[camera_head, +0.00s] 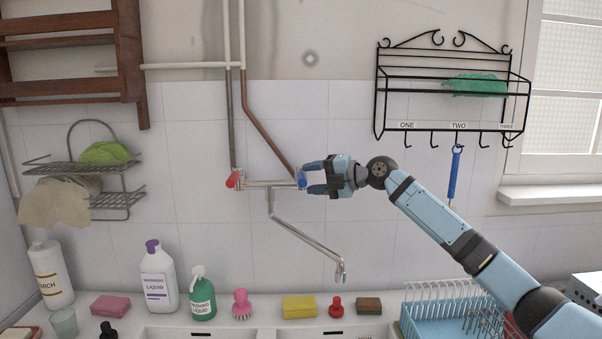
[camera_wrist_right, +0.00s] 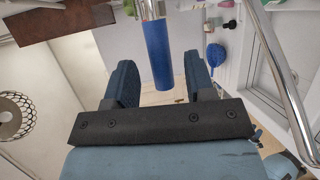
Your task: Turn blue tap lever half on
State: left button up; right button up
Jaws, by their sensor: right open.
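The wall tap has a blue lever (camera_head: 302,180) at its right end and a red lever (camera_head: 233,179) at its left end. A long chrome spout (camera_head: 305,238) slopes down to the right from its middle. My right gripper (camera_head: 308,180) is at the blue lever, coming from the right. In the right wrist view the blue lever (camera_wrist_right: 158,56) extends between the two open fingers (camera_wrist_right: 160,85), with a visible gap on each side. My left gripper is not in view.
A black wire rack (camera_head: 450,95) with a green cloth and a blue hanging tool is right of the tap. Copper and grey pipes (camera_head: 262,130) rise behind it. Bottles, sponges and a blue dish rack (camera_head: 440,308) stand below. The tiled wall between is clear.

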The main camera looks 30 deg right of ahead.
aim_at(301, 179)
jog(key=shift+p+x, duration=0.35)
jog(key=shift+x, duration=1.4)
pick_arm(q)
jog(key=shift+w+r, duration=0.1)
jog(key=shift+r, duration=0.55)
